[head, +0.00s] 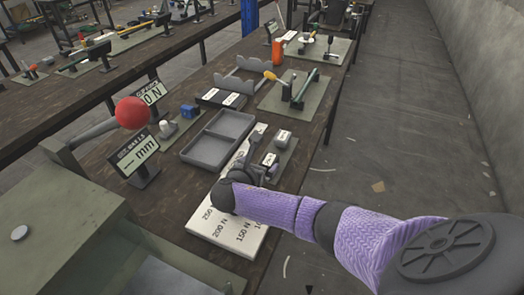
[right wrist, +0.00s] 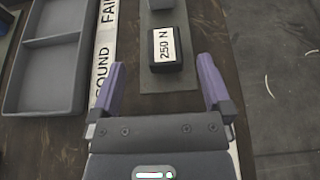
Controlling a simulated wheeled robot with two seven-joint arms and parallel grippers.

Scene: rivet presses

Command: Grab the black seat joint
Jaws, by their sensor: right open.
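A black block with a white label reading 250 N (right wrist: 165,63) lies on a dark grey-green mat (right wrist: 168,84) in the right wrist view. It looks like the seat joint, though its details are too small to tell. My right gripper (right wrist: 161,75) is open, with its two purple fingers on either side below the block and nothing between them. In the head view, the right gripper (head: 262,170) is just above the mat, by the block (head: 269,160), which it partly hides. My left gripper is not in view.
A grey two-part tray (head: 204,158) is left of the mat. A white board with force markings (head: 225,230) lies under my right arm. A red-knobbed lever (head: 131,113) and two display signs (head: 134,152) stand at left.

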